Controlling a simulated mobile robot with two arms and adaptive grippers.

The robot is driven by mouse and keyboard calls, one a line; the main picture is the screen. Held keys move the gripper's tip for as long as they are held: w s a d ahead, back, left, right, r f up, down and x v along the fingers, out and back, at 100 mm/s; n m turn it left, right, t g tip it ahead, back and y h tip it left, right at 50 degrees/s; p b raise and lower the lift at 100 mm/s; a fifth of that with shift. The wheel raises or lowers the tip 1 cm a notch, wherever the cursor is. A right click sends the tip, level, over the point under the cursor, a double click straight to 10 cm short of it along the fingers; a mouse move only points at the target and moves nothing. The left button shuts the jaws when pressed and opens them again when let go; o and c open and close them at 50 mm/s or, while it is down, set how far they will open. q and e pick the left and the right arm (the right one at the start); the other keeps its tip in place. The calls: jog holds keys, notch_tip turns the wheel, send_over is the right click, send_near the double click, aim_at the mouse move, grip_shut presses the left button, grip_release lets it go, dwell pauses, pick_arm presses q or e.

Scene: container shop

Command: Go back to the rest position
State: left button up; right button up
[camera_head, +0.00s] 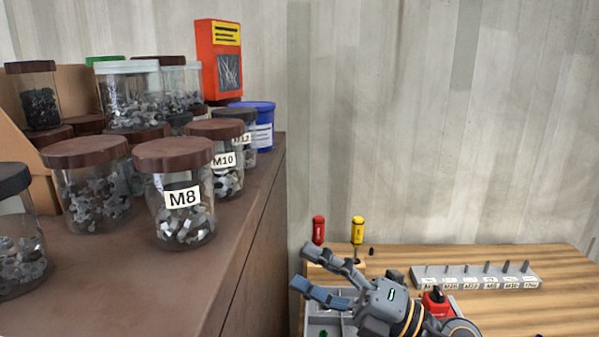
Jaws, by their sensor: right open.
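My right gripper (318,270) shows at the bottom centre in the head view. Its two fingers point left and are spread apart, with nothing between them. It is above a grey compartment tray (322,321) on the wooden workbench (559,285), and it covers part of that tray. My left gripper is out of view.
A brown cabinet (110,281) on the left bears several jars, including the M8 jar (181,228) and M10 jar (226,184) near its right edge. Red (318,229) and yellow (357,230) screwdrivers stand behind the gripper. A labelled grey rack (478,283) is right.

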jog(key=w+d+f+m+t+h, duration=0.2)
jog(key=w+d+m+t+h, duration=0.2)
jog(key=d+m+t+h, duration=0.9)
jog(key=s+d+f+m+g+h, duration=0.1)
jog(key=d+f+m+g+h, duration=0.2)
jog(key=f+m, duration=0.5)
jog(key=s+d+f+m+g+h, duration=0.25)
jog(key=f+m+h, duration=0.25)
jog(key=f+m, duration=0.3)
jog(key=s+f+m+g+y, duration=0.1)
jog(key=s+f+m+g, duration=0.2)
jog(key=s+f+g, duration=1.35)
jog(key=s+f+t, duration=0.1)
jog(key=s+f, duration=0.2)
jog(key=f, duration=0.7)
jog(key=s+f+t, duration=0.1)
jog(key=s+f, duration=0.2)
jog(key=f, duration=0.8)
jog(key=s+f+t, duration=0.1)
jog(key=s+f, duration=0.2)
jog(key=f, duration=0.7)
jog(key=s+d+f+g, duration=0.1)
jog(key=s+d+f, duration=0.2)
jog(key=s+f, duration=1.1)
jog(key=shift+s+f, duration=0.2)
jog(key=shift+s, duration=0.65)
jog(key=shift+d, duration=0.1)
jog(key=shift+c, duration=0.2)
